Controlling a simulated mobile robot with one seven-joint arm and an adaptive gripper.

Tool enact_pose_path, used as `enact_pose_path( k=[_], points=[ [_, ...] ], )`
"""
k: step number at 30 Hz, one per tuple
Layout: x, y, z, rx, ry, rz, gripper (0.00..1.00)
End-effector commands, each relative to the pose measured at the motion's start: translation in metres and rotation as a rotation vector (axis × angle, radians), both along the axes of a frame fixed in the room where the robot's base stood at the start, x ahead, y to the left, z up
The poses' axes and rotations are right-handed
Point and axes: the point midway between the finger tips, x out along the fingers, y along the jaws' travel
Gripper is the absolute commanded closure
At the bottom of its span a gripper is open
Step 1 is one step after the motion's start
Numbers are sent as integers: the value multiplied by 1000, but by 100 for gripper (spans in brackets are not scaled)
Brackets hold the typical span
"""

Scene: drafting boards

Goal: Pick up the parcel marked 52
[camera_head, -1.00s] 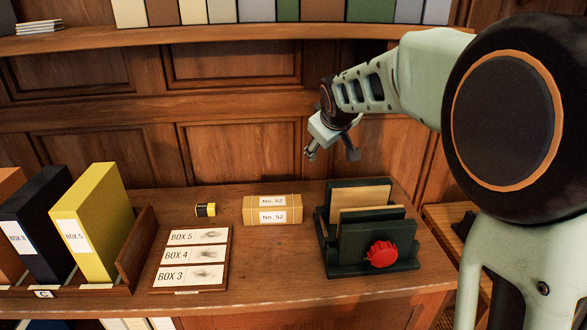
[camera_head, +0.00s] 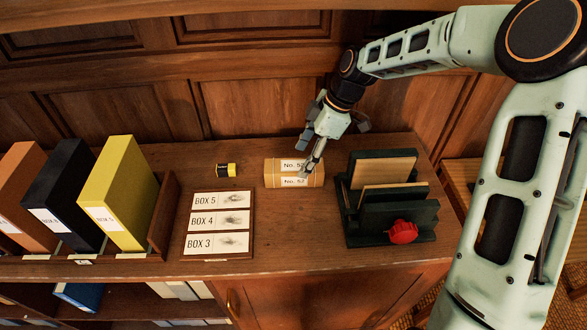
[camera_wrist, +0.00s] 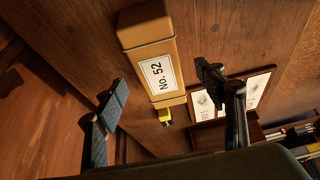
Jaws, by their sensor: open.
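The parcel marked No. 52 (camera_head: 275,174) is a tan box with white labels, lying on the wooden desk top. In the wrist view the parcel (camera_wrist: 150,35) lies beyond my fingers, its label between their lines. My gripper (camera_head: 312,150) is above and just behind the parcel's right part, and one finger hides part of its right side. In the wrist view my gripper (camera_wrist: 165,105) has its two fingers wide apart with nothing between them. I cannot tell whether a finger touches the parcel.
A dark green rack (camera_head: 385,239) with a red knob (camera_head: 402,232) stands close right of the parcel. A small yellow and black item (camera_head: 226,170) and a box-label board (camera_head: 217,253) lie left. Upright box files (camera_head: 118,190) stand farther left. A panelled wall (camera_head: 240,110) rises behind.

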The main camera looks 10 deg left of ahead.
Motion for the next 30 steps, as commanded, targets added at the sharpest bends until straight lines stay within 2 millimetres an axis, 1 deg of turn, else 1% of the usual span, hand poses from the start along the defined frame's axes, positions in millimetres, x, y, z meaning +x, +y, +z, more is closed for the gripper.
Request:
enact_pose_path(
  k=[1,8,15,19,25,30],
  points=[
    [-1,3,-6,1,2,1,36],
    [-2,10,-22,-1,2,1,36],
    [-5,23,-54,-1,2,1,36],
    [-4,25,-61,-2,-2,-2,36],
    [-4,25,-62,-1,-3,-2,36],
    [-4,25,-61,-1,-3,-2,55]
  ],
)
